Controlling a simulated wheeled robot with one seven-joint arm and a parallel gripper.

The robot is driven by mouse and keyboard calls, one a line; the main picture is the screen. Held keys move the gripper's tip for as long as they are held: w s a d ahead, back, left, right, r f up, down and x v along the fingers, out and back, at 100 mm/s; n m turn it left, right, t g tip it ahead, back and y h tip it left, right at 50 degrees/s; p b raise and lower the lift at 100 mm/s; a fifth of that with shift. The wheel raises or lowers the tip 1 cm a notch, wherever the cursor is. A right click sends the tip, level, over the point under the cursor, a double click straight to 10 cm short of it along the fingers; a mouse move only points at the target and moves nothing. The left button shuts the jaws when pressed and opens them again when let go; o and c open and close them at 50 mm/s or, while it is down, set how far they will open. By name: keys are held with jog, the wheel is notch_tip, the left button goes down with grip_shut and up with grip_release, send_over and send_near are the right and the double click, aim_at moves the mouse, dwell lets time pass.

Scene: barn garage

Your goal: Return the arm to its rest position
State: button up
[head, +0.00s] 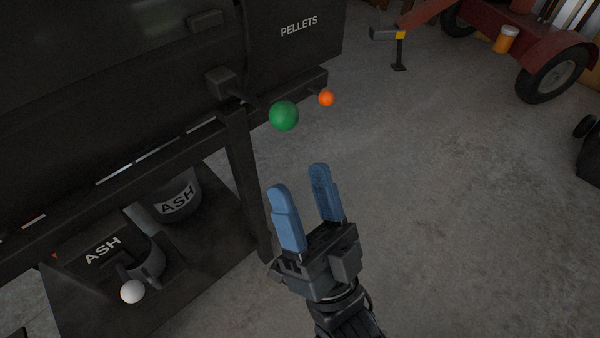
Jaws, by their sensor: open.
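My gripper (298,198) is in the lower middle of the head view, with its two blue fingers apart and nothing between them. It points up in the picture, toward a green ball-shaped knob (284,116) on the dark pellet unit (290,55). There is a visible gap between the fingertips and the green knob in the picture. A smaller orange knob (327,98) sits to the right of the green one. My arm comes in from the bottom edge.
The unit's dark frame and leg (246,170) stand just left of my gripper. Below are an ash bucket (178,195) and an ash drawer (105,255) with a white knob (132,292). A red trailer (510,35) stands at the upper right. The concrete floor right of my gripper is clear.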

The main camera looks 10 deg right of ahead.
dwell(0.4)
jog(key=s+d+f+n+g+h, duration=0.1)
jog(key=s+d+f+g+h, duration=0.25)
jog(key=s+d, duration=0.35)
jog(key=s+d+f+g+h, duration=0.2)
jog(key=s+d+g, duration=0.2)
jog(key=s, duration=0.5)
jog(key=s+d+f+n+g+h, duration=0.1)
jog(key=s+d+f+g+h, duration=0.1)
jog(key=s+d+g, duration=0.35)
jog(key=s+r+p, duration=0.3)
jog(key=r+p, duration=2.6)
jog(key=shift+d+r+t, duration=0.15)
jog(key=shift+t, duration=0.25)
jog(key=shift+c, duration=0.3)
